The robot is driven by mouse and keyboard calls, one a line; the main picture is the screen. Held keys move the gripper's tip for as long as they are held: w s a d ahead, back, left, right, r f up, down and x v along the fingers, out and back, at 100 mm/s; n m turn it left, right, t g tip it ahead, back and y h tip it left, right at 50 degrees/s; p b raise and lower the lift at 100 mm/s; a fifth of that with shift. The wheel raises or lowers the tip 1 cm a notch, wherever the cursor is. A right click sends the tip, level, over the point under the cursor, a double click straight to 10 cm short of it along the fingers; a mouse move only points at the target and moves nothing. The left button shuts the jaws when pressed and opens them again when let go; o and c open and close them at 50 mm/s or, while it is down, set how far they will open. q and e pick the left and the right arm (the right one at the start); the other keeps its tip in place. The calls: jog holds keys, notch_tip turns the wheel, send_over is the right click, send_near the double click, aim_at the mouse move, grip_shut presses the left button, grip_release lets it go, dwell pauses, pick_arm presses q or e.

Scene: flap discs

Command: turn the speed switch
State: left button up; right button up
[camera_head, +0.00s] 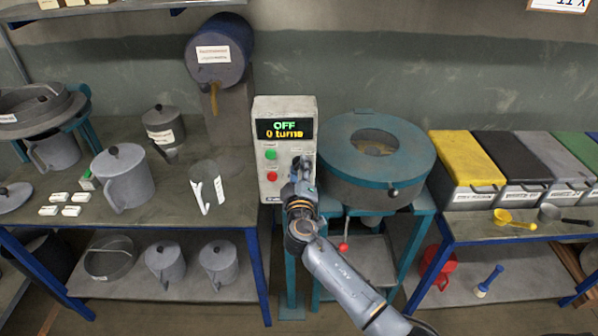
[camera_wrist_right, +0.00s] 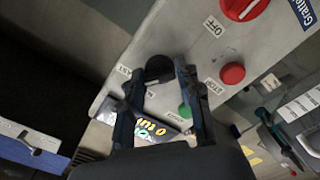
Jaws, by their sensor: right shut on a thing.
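My right gripper (camera_wrist_right: 158,82) is shut on this knob, one finger on each side. In the head view my right gripper (camera_head: 301,170) covers the right side of the panel and hides most of the knob. My left gripper is not in view.
Beside the knob are a green button (camera_wrist_right: 185,110) and a red button (camera_wrist_right: 232,73). A large red knob (camera_wrist_right: 243,7) marked "OFF" is farther along the panel. A round teal machine (camera_head: 340,160) stands close right of the box.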

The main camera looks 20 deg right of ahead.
jog(key=n, duration=0.3)
jog(key=shift+n, duration=2.1)
jog(key=o, duration=1.1)
jog(key=shift+o, duration=0.2)
jog(key=v, duration=1.2)
